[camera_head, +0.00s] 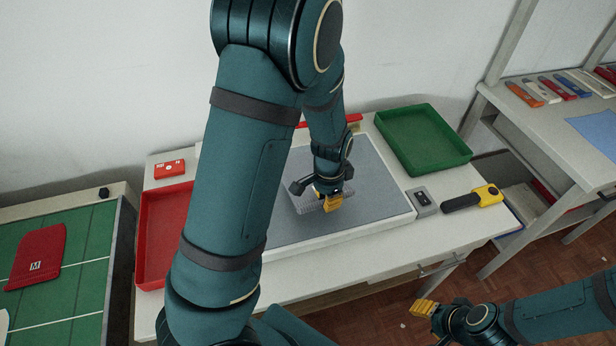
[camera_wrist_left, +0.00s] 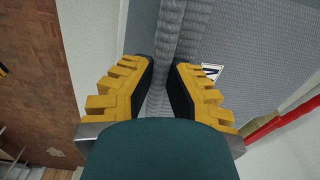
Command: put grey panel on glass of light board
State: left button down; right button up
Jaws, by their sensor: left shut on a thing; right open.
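In the left wrist view the panel (camera_wrist_left: 255,50) has a raised fold running between my fingers and a small white label with a dark letter. My left gripper (camera_head: 330,198) points down over the board's middle and is shut on this fold; it also shows in the left wrist view (camera_wrist_left: 168,78). A dark strip, perhaps bare glass, shows beside the fold. My right gripper (camera_head: 424,308) is open and empty, low in front of the table.
A green tray (camera_head: 468,157) stands behind right of the board, and a red tray (camera_head: 150,257) at its left. A small grey switch box (camera_head: 422,209) and a yellow-black tool (camera_head: 487,194) lie right of the board. A red box (camera_head: 169,169) stands at the back left.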

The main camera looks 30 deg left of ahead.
aim_at(312, 194)
pick_arm(q)
jog(key=a+r+m+p, duration=0.1)
jog(key=a+m, duration=0.1)
jog(key=a+r+m+p, duration=0.1)
jog(key=r+m, duration=0.1)
jog(key=shift+a+m, duration=0.3)
jog(key=shift+a, duration=0.05)
jog(key=shift+w+a+r+m+p, duration=0.1)
jog(key=shift+a+r+m+p, duration=0.15)
jog(key=shift+m+p, duration=0.1)
jog(key=shift+a+f, duration=0.15)
jog(key=shift+f, duration=0.1)
jog(key=shift+m, duration=0.25)
notch_tip(312, 194, down, 10)
jog(key=shift+r+b, duration=0.1)
jog(key=shift+b, duration=0.65)
jog(key=shift+r, duration=0.1)
pick_arm(e)
jog(key=shift+w+d+r, duration=0.1)
jog(key=shift+w+r, duration=0.1)
jog(key=shift+r, duration=0.35)
jog(key=shift+w+d+r, duration=0.1)
jog(key=shift+w+r, duration=0.05)
jog(key=shift+r, duration=0.4)
